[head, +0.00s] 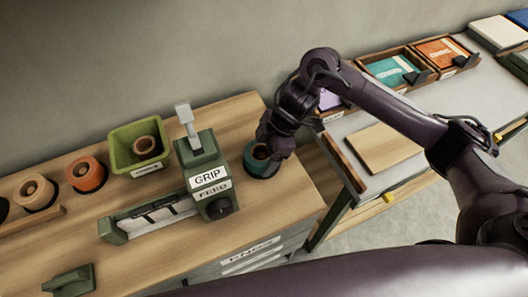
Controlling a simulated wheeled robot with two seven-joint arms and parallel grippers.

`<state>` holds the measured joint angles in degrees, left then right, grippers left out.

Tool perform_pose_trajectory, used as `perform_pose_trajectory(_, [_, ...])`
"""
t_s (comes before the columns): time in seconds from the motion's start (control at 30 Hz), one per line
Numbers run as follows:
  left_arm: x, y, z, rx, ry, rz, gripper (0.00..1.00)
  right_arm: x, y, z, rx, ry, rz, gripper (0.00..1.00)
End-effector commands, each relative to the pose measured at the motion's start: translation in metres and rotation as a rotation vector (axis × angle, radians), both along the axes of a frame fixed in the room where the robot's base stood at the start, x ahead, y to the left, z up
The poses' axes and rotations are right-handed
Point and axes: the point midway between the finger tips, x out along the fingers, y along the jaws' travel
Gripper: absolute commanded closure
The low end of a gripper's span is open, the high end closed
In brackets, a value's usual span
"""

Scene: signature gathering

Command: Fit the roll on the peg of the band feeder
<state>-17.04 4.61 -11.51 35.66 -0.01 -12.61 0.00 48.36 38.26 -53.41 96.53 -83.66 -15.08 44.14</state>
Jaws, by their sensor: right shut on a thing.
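A dark teal roll (253,163) with a tan middle is at the right part of the wooden bench. My right gripper (270,150) reaches down from the right and is shut on the roll's right side. Its fingertips are partly hidden by the wrist. The roll is just right of a green machine (201,160) with a grey lever on top and a "GRIP" label. I cannot tell which part is the band feeder, and no bare peg shows clearly. Whether the roll touches the bench is unclear. My left gripper is not in view.
A green bin (123,150) holding a brown roll stands left of the machine. An orange roll (87,174) and a tan roll (35,191) are farther left. A small green block (70,281) lies in front. Trays (391,70) stand on the grey table (352,125) at right.

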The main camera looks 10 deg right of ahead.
Motion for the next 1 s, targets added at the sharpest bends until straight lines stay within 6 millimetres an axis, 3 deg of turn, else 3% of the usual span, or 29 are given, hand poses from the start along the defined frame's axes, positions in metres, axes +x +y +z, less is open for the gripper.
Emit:
perform_pose_trajectory(0.43, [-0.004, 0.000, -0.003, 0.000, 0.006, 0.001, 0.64, 0.000, 0.000, -0.006, 0.000, 0.000, -0.001, 0.50])
perform_pose_trajectory(0.47, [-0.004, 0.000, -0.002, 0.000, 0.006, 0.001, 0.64, 0.000, 0.000, -0.006, 0.000, 0.000, -0.001, 0.21])
perform_pose_trajectory(0.6, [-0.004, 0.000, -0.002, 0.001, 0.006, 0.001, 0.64, 0.000, 0.000, -0.005, 0.000, 0.000, -0.001, 0.04])
perform_pose_trajectory(0.87, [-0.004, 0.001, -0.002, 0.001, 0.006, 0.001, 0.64, 0.000, 0.000, -0.005, 0.000, -0.001, 0.000, 0.04])
perform_pose_trajectory(1.0, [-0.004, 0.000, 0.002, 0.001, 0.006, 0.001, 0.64, 0.001, -0.001, 0.006, 0.000, -0.004, 0.000, 0.04])
